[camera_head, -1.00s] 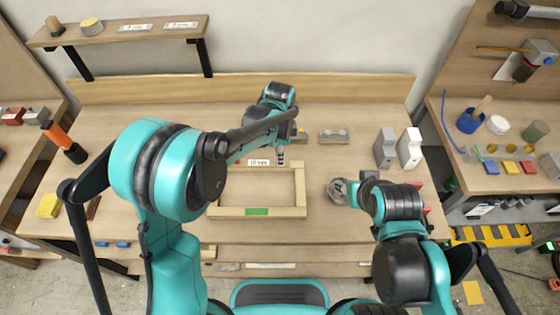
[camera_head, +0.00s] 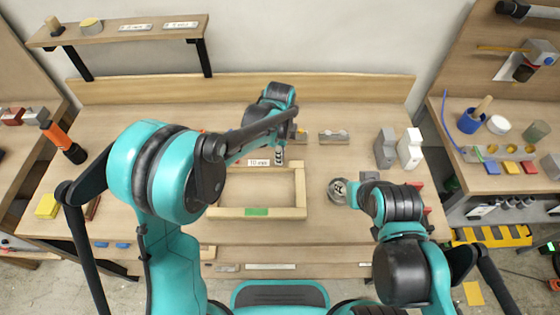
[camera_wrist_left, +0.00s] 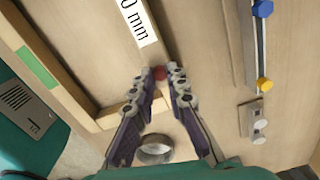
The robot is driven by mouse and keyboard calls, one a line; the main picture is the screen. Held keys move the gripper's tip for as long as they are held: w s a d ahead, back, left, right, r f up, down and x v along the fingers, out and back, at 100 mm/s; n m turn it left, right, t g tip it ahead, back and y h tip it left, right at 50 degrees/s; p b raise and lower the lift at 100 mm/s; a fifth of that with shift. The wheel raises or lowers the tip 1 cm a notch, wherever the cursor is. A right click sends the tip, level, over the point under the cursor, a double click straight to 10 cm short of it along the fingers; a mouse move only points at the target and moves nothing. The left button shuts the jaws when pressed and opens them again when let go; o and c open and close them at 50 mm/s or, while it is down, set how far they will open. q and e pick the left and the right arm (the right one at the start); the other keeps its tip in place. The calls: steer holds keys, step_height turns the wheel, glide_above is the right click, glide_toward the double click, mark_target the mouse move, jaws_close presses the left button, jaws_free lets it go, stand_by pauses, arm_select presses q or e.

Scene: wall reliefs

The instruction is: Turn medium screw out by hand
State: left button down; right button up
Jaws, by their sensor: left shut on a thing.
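My left gripper (camera_head: 280,157) is at the far wooden bar of the rectangular frame, just right of the white mm label (camera_head: 258,162). In the left wrist view its two fingers (camera_wrist_left: 162,80) are closed around a small red piece (camera_wrist_left: 159,72), which appears to be the medium screw's head. The fingers hide its sides, and its shaft is not visible.
A rail with a blue piece (camera_wrist_left: 262,9) and a yellow piece (camera_wrist_left: 264,84) lies beside the left gripper. A small block (camera_head: 334,137) sits behind the frame. Two grey-white blocks (camera_head: 410,148) stand at right.

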arm_select(q)
steer(key=n, duration=0.3)
steer(key=shift+n, duration=0.4)
steer(key=shift+n, duration=0.5)
steer(key=n, duration=0.4)
steer(key=shift+n, duration=1)
steer(key=n, duration=0.3)
steer(key=shift+n, duration=0.3)
